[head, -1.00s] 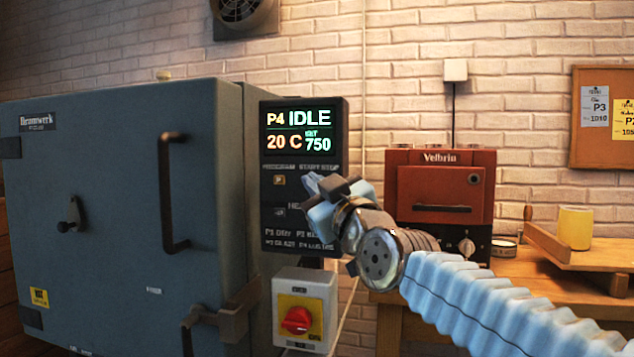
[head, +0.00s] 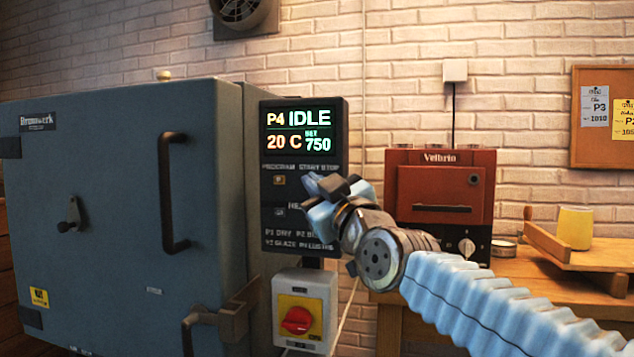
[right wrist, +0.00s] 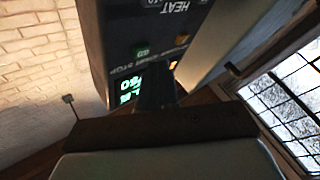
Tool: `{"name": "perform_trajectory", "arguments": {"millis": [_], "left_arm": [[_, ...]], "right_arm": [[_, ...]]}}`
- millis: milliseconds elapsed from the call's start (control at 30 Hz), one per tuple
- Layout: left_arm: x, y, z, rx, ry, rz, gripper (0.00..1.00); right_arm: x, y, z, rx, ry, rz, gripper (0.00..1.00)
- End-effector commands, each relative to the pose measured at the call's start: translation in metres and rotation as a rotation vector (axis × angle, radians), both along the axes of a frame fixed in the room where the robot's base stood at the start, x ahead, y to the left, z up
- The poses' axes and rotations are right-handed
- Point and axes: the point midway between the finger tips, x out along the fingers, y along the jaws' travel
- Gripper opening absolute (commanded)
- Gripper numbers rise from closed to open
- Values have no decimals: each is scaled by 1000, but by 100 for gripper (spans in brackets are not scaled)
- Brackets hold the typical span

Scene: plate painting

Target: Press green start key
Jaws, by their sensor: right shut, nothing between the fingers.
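I cannot tell whether the fingers touch the panel. My left gripper is not in view.
The blue-grey kiln (head: 110,260) stands left of the panel. A red rotary switch (head: 297,320) on a yellow and grey box sits below it. A red-brown Velbrin oven (head: 440,172) and a yellow cup (head: 575,228) are at the right.

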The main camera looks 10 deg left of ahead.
Motion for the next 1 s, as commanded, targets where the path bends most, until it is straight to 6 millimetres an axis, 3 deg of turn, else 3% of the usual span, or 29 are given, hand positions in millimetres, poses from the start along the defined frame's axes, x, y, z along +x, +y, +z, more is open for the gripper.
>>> {"name": "perform_trajectory", "arguments": {"millis": [1000], "left_arm": [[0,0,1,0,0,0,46]], "right_arm": [[12,0,0,0,1,0,0]]}}
